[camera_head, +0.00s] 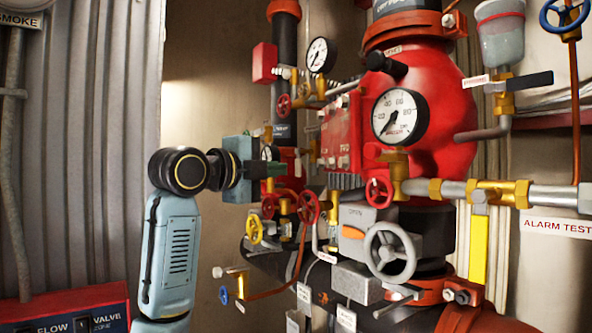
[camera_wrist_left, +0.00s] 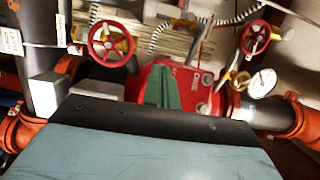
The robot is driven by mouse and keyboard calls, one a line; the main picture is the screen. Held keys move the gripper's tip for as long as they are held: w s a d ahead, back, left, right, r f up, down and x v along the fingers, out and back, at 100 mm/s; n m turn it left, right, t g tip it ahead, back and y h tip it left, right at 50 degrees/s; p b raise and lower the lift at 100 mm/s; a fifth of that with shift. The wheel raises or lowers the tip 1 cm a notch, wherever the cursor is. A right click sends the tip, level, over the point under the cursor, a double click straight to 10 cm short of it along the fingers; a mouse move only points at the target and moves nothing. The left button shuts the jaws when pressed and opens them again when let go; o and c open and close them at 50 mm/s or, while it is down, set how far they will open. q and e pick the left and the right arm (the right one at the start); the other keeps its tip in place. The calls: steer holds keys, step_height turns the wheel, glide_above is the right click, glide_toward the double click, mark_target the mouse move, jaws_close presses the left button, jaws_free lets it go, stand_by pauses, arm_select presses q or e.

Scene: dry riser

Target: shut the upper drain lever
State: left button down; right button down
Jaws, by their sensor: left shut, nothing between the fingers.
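My left gripper (camera_head: 277,170) is at the left side of the red valve assembly, its green fingers closed with nothing between them. In the left wrist view its green fingers (camera_wrist_left: 165,88) stand together in front of a red body. I cannot tell for sure which lever is the upper drain lever; the tags are too small to read. A black lever (camera_head: 530,80) lies nearly level on a brass valve below a clear cup at upper right. A yellow lever (camera_head: 478,250) hangs down from the brass valve on the silver pipe. The gripper is well left of both. My right gripper is not in view.
The large gauge (camera_head: 400,116), red handwheel (camera_head: 379,191), grey handwheel (camera_head: 390,252) and yellow handwheel (camera_head: 254,229) crowd the assembly. The wrist view shows a red handwheel (camera_wrist_left: 110,44) and a small gauge (camera_wrist_left: 262,83). A corrugated wall (camera_head: 95,150) is at left.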

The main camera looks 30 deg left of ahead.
mark_target(297, 169)
arm_select(q)
steer(key=w+p, duration=0.1)
steer(key=w, duration=0.2)
steer(key=w+d+p, duration=0.1)
steer(key=w, duration=0.2)
steer(key=w+p, duration=0.2)
steer(key=w, duration=0.1)
steer(key=shift+w+d+r, duration=0.15)
steer(key=shift+w+d, duration=0.15)
steer(key=a, duration=0.1)
steer(key=w+a+p, duration=0.1)
steer(key=a, duration=0.1)
steer(key=shift+w, duration=0.15)
steer(key=shift+w+a, duration=0.1)
steer(key=shift+a, duration=0.35)
steer(key=shift+f, duration=0.2)
steer(key=shift+w+d, duration=0.1)
